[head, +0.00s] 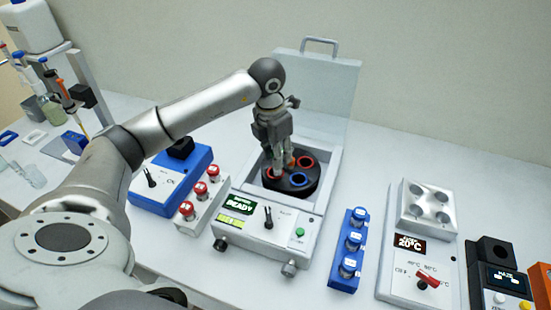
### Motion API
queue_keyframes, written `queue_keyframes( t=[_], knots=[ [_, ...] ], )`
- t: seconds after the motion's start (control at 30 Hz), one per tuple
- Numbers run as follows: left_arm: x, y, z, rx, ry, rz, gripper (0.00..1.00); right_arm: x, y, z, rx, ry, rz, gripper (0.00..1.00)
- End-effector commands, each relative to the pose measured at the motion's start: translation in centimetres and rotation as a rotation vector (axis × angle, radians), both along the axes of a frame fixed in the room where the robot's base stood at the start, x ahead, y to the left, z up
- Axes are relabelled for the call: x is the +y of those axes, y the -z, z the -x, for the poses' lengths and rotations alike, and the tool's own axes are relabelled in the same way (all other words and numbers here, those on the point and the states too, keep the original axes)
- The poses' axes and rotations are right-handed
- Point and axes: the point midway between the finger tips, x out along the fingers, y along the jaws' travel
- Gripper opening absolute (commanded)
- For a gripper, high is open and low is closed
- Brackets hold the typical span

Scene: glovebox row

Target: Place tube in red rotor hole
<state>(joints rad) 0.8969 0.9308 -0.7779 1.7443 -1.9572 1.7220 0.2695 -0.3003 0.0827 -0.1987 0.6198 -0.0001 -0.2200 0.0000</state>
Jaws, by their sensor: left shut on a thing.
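My left gripper (280,157) reaches down from above into the open centrifuge (252,207), its fingertips low over the black rotor (290,190). It is shut on a tube, which the fingers mostly hide; whether its lower end is in a hole cannot be told. A red-ringed rotor hole (305,161) shows just right of the fingers. A blue-ringed hole (299,180) is nearer the front. Another reddish ring (268,173) shows partly at the rotor's left. My right gripper is out of view.
The raised clear lid (335,95) stands behind the rotor. A white rack of red-capped tubes (205,210) is left, beside a blue device (172,185). A blue rack of blue-capped tubes (350,245) and a heating block (425,240) are right.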

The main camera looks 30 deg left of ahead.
Motion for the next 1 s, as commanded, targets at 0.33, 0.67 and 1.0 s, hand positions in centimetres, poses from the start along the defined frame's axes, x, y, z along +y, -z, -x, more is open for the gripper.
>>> queue_keyframes(
  t=[0.33, 0.67, 1.0],
  knots=[
    [0.8, 4.0, -0.1, 0.009, 0.0, -0.003, 0.0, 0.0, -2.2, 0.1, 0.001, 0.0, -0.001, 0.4],
    [0.8, 4.2, -0.3, 0.001, 0.0, -0.003, 0.39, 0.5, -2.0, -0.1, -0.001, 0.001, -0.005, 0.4],
    [0.8, 4.1, -0.3, 0.0, -0.001, -0.002, 0.5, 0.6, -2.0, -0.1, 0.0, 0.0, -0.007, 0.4]
  ],
)
